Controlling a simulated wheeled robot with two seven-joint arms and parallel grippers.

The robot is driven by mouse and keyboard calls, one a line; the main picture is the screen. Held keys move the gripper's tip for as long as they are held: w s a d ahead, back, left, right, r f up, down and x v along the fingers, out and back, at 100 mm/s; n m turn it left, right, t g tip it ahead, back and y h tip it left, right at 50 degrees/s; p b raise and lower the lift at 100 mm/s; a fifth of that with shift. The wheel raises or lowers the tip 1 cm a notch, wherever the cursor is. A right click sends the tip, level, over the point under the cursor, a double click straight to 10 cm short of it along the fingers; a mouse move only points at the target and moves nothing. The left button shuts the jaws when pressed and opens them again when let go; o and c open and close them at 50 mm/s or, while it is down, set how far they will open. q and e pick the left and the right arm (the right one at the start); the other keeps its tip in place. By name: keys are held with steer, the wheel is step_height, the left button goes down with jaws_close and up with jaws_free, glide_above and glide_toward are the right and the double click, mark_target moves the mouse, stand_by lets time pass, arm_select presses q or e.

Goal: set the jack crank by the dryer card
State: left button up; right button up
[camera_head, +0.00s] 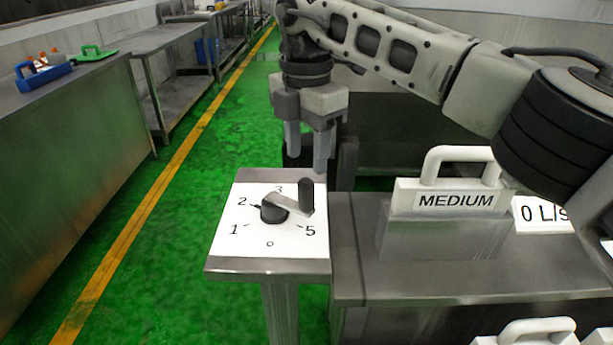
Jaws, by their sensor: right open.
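The jack crank (274,208) sits on a white dial plate (232,250) on a small metal stand. Its grey arm points right and slightly away, with an upright dark knob (306,196) at its end. The numbers 1, 2, 3 and 5 show; the spot between 3 and 5 is covered by the knob. A small dark mark lies by the 2. A white card block reading MEDIUM (455,201) stands on the metal counter to the right. My right gripper (307,150) is open and empty, fingers down, above and behind the dial. My left gripper is out of view.
A white sign reading 0 L/s (541,214) is partly hidden by my right arm. White handled blocks (537,331) show at the bottom right. The metal counter (360,285) adjoins the stand. Green floor (185,250) is clear to the left, before a metal bench (75,150).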

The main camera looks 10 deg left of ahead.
step_height(320, 180, up, 9)
steer(key=p, duration=0.1)
stand_by(0.4)
